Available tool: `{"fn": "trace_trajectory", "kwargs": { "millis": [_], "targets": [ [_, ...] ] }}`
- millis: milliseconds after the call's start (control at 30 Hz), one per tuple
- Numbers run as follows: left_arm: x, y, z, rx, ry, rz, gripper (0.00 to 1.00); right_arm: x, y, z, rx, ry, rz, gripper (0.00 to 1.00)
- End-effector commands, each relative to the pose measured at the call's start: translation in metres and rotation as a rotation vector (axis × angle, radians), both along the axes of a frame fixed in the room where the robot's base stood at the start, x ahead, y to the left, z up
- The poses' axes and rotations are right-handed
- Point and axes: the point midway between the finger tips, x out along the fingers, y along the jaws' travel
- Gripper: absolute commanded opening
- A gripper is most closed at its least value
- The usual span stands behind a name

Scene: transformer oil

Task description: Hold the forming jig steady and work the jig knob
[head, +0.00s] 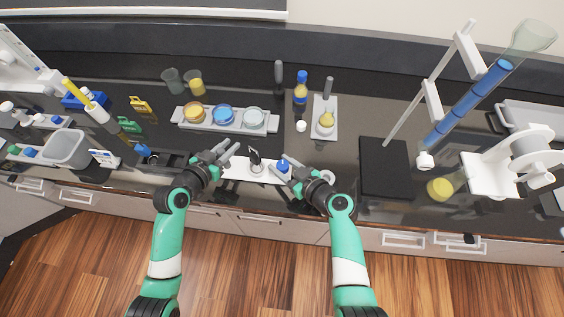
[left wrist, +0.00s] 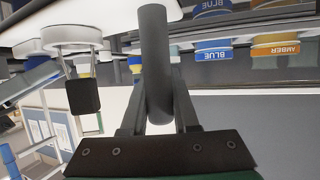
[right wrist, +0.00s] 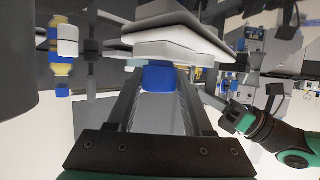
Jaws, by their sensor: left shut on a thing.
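The forming jig (head: 240,170) is a white plate at the bench's front edge, with a dark upright part at its middle. A grey cylindrical handle (left wrist: 155,60) stands at its left end. My left gripper (head: 222,153) is shut on this handle, which fills the space between the fingers in the left wrist view. The blue jig knob (head: 283,166) is at the right end. My right gripper (head: 291,168) is open at the knob. In the right wrist view the knob (right wrist: 158,77) lies between the fingertips; whether they touch it I cannot tell.
Behind the jig stands a tray (head: 222,126) with amber, blue and clear containers. A small white board (head: 324,130) holds a flask. A black stand base (head: 384,170) is to the right, and a grey bin (head: 66,150) to the left.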

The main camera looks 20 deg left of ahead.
Motion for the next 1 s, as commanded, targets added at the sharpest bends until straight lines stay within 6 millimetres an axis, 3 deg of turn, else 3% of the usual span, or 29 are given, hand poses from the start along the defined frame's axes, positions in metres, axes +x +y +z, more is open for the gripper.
{"fn": "trace_trajectory", "kwargs": {
  "millis": [33,100,133,733,1000],
  "targets": [
    [-0.0001,0.0003,-0.0006,0.0,0.001,0.001,0.0,-0.0001,0.0,-0.0005,0.0,0.001,0.0,0.62],
    [-0.0003,0.0002,-0.0006,0.0,0.001,0.0,0.0,0.0003,0.0001,0.0003,0.001,-0.001,-0.001,0.75],
    [-0.0003,0.0001,-0.0006,0.0,0.001,0.0,0.0,0.0004,0.0002,0.0006,0.002,-0.001,-0.001,0.76],
    [-0.0004,-0.0003,-0.0008,0.0,0.002,-0.001,0.0,0.0012,0.0009,0.0015,0.001,-0.003,-0.018,0.76],
    [-0.0004,-0.0004,-0.0008,0.0,0.002,-0.001,0.0,-0.0002,0.0017,-0.0002,-0.007,-0.003,-0.172,0.76]
  ]
}}
